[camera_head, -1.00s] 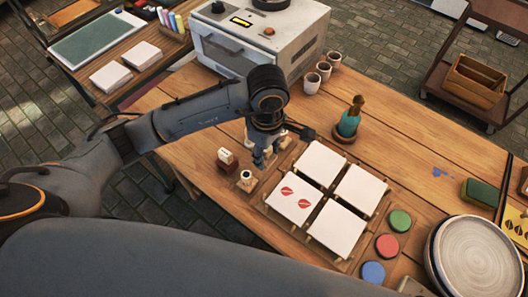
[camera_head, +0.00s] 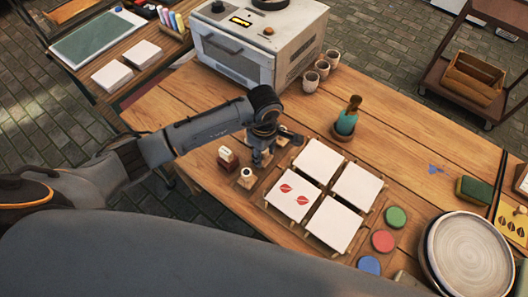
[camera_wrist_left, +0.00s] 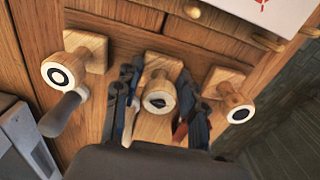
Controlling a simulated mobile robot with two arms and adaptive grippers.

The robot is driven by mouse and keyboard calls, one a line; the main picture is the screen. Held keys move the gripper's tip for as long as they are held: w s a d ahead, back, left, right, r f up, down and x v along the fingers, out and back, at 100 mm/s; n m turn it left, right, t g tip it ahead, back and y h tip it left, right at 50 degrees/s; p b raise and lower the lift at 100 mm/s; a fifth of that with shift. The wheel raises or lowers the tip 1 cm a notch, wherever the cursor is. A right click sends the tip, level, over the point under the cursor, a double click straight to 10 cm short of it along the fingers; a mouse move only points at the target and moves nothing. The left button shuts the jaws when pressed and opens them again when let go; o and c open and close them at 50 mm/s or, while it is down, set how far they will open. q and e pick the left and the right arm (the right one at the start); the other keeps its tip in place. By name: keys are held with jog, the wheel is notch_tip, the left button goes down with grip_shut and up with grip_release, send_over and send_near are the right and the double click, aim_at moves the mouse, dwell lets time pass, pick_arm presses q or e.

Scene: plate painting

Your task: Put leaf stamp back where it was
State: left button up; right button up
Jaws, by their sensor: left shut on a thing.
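The leaf stamp (camera_wrist_left: 158,103), wooden with a dark leaf mark on its round top, stands between the two fingers of my left gripper (camera_wrist_left: 158,108) in the wrist view. It sits over a wooden block base in the middle of a row. In the head view my left gripper (camera_head: 261,160) points down at the stamp row, left of the white tiles, and mostly hides the leaf stamp. I cannot tell whether the stamp fully rests on its base. My right gripper is not in view.
Other stamps stand on either side, one with a ring mark (camera_wrist_left: 60,75) and one at the right (camera_wrist_left: 238,112). White tiles (camera_head: 355,187) lie close by, one with two red leaf prints (camera_head: 297,203).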

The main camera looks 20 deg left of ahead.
pick_arm(q)
jog(key=o, duration=0.9)
jog(key=shift+f, duration=0.1)
jog(key=shift+c, duration=0.2)
jog(key=shift+o, duration=0.2)
jog(key=shift+r, duration=0.3)
notch_tip(320, 180, up, 12)
jog(key=shift+f+b, duration=0.1)
jog(key=shift+b, duration=0.95)
